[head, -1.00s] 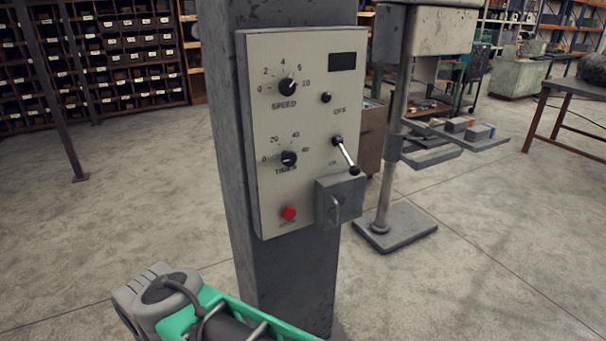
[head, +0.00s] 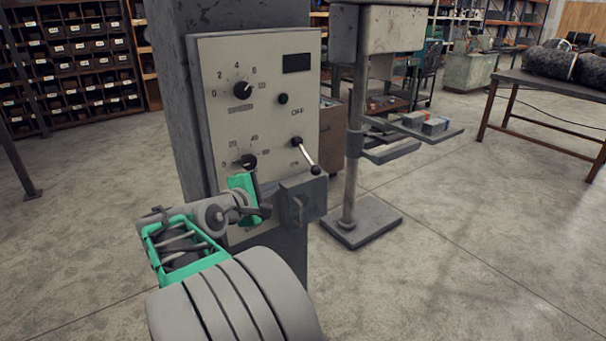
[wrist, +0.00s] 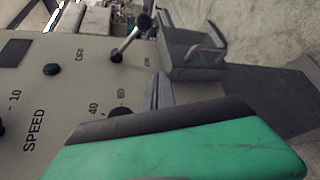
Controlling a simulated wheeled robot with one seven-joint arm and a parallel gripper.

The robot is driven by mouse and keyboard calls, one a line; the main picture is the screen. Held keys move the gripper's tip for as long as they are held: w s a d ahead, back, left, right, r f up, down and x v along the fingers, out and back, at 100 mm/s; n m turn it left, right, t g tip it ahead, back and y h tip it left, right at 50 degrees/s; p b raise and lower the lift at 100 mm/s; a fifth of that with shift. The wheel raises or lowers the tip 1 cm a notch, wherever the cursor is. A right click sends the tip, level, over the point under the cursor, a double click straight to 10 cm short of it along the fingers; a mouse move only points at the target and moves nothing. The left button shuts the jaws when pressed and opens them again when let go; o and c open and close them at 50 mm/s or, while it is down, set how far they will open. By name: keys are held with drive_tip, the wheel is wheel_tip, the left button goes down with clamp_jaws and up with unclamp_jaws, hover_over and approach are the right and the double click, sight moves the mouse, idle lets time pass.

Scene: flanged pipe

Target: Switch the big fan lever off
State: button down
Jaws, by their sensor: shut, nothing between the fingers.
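The lever (head: 306,157) is a thin metal rod with a dark ball knob, on the right side of a beige control panel (head: 285,89). It points down and to the right from its pivot, away from the OFF label above. In the wrist view the lever (wrist: 130,39) is near the top, with its full length visible. My gripper (head: 262,206) is in front of the lower panel, below and left of the lever and apart from it. Its jaws are shut and empty. In the wrist view a grey finger shows above the green gripper body. The ON lettering is not clearly readable.
A grey box with a handle (head: 303,199) juts out just below the lever, close to my gripper. Dials (head: 243,89) are on the panel's left. A drill-like stand (head: 352,130) is behind on the right.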

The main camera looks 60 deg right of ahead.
sight(307, 157)
drive_tip(key=shift+s+d+r+g+h, duration=0.3)
drive_tip(key=shift+s+d+r, duration=0.1)
drive_tip(key=shift+s+r, duration=0.05)
drive_tip(key=s+d+p, duration=0.2)
drive_tip(key=s+d, duration=0.1)
drive_tip(key=d, duration=0.5)
drive_tip(key=shift+s+d+f+p, duration=0.15)
drive_tip(key=shift+d+f+p, duration=0.15)
drive_tip(key=shift+d, duration=0.05)
drive_tip(key=shift+s+r+n+p, duration=0.1)
drive_tip(key=shift+r+n+p, duration=0.15)
drive_tip(key=shift+n+p, duration=0.25)
